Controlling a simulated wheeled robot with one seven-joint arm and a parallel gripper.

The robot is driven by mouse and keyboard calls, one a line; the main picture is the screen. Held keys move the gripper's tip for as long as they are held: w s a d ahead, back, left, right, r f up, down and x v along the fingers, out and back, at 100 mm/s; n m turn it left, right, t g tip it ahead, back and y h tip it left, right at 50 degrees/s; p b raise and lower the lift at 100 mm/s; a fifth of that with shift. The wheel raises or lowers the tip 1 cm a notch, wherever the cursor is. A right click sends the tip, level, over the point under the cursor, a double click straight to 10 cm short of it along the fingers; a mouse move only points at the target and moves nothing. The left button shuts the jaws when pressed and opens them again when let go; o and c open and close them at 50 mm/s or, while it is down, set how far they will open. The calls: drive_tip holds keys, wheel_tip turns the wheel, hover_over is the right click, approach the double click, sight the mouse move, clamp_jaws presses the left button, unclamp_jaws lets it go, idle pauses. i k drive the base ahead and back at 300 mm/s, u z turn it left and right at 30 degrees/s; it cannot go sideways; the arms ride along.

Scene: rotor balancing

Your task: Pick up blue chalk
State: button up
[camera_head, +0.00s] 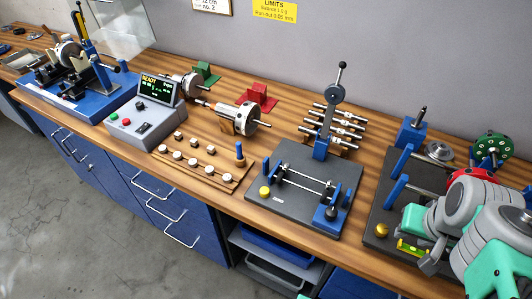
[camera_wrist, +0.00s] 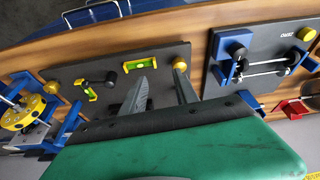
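The blue chalk (camera_head: 239,152) appears to be the small blue stick standing upright at the right end of the wooden weight rack (camera_head: 222,176) in the head view. My gripper (camera_head: 428,262) is at the lower right of the head view, over the front of the right black plate, far to the right of the chalk. In the wrist view the two fingers of my gripper (camera_wrist: 162,88) are apart with nothing between them. The chalk cannot be made out in the wrist view.
Between rack and gripper stands a black balancing stand (camera_head: 275,213) with a blue post and knobs. The right black plate (camera_wrist: 100,68) carries a green level (camera_wrist: 143,65) and yellow knob (camera_wrist: 180,65). A grey control box (camera_head: 148,118) stands left of the rack.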

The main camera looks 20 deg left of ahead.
sight(241, 156)
drive_tip(key=u, duration=0.55)
drive_tip(key=k, duration=1.25)
drive_tip(key=u, duration=1.1)
drive_tip(key=i, duration=1.3)
drive_tip(key=z, duration=0.55)
drive_tip(key=i, duration=0.2)
drive_tip(key=u, duration=2.35)
drive_tip(key=k, duration=0.25)
drive_tip(key=z, duration=0.25)
